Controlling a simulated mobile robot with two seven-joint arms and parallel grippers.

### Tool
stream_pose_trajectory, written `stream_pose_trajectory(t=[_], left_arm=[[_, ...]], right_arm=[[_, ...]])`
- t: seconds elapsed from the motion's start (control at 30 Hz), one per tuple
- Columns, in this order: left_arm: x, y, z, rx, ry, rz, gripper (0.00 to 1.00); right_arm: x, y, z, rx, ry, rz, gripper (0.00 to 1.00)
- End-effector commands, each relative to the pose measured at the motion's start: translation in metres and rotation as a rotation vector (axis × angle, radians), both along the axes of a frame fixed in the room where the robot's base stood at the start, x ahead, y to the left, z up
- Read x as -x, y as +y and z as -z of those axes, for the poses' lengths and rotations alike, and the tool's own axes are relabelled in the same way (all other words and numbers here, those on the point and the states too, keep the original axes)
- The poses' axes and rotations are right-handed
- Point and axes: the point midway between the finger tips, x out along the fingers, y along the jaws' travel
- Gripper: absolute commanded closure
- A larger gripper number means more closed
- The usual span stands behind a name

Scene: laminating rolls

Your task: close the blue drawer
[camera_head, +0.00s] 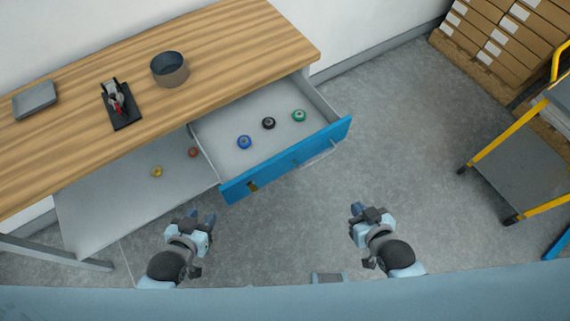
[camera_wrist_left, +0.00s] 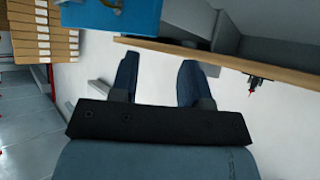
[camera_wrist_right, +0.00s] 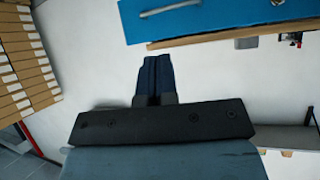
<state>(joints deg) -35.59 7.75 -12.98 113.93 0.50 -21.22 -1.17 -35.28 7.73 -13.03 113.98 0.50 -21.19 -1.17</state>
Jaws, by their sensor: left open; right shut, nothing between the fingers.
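The blue drawer (camera_head: 290,162) stands pulled out from under the wooden tabletop. Its blue front has a pale handle (camera_head: 318,158). Inside lie a blue roll (camera_head: 244,142), a black roll (camera_head: 268,123) and a green roll (camera_head: 299,115). The blue front also shows at the top of the left wrist view (camera_wrist_left: 120,15) and the right wrist view (camera_wrist_right: 180,20). My left gripper (camera_head: 201,217) is open and empty, below the drawer's left end in the head view. My right gripper (camera_head: 357,209) is shut and empty, below and right of the drawer. Neither touches the drawer.
The wooden tabletop (camera_head: 60,130) holds a grey tray (camera_head: 35,100), a dark round bowl (camera_head: 170,70) and a black stand (camera_head: 122,112). A yellow-framed cart (camera_head: 520,165) and boxes (camera_head: 500,50) stand at right. Floor between is clear.

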Motion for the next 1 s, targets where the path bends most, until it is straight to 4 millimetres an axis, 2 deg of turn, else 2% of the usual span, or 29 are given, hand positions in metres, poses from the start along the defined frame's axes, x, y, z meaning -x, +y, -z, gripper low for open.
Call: stream_pose_trajectory(t=[0.17, 0.27, 0.33, 0.5, 0.7, 0.9, 1.0], left_arm=[[-0.001, -0.001, 0.004, 0.003, -0.004, 0.0, 0.57], [-0.003, -0.003, 0.02, 0.009, -0.01, 0.001, 0.57], [-0.005, -0.004, 0.036, 0.016, -0.018, 0.002, 0.57], [-0.011, -0.01, 0.076, 0.037, -0.038, 0.007, 0.57], [-0.016, -0.016, 0.117, 0.064, -0.063, 0.014, 0.57], [-0.018, -0.022, 0.155, 0.091, -0.086, 0.02, 0.57], [-0.019, -0.024, 0.167, 0.103, -0.094, 0.024, 0.57]], right_arm=[[-0.001, -0.003, 0.005, 0.031, -0.014, -0.016, 1.0], [-0.013, -0.012, 0.019, 0.16, -0.082, -0.076, 1.0], [-0.027, -0.023, 0.032, 0.32, -0.168, -0.149, 1.0], [-0.067, -0.049, 0.055, 0.851, -0.439, -0.373, 1.0], [-0.104, -0.065, 0.072, 1.517, -0.752, -0.609, 1.0], [-0.128, -0.07, 0.092, 2.194, -1.02, -0.792, 1.0], [-0.135, -0.072, 0.1, 2.479, -1.111, -0.851, 1.0]])
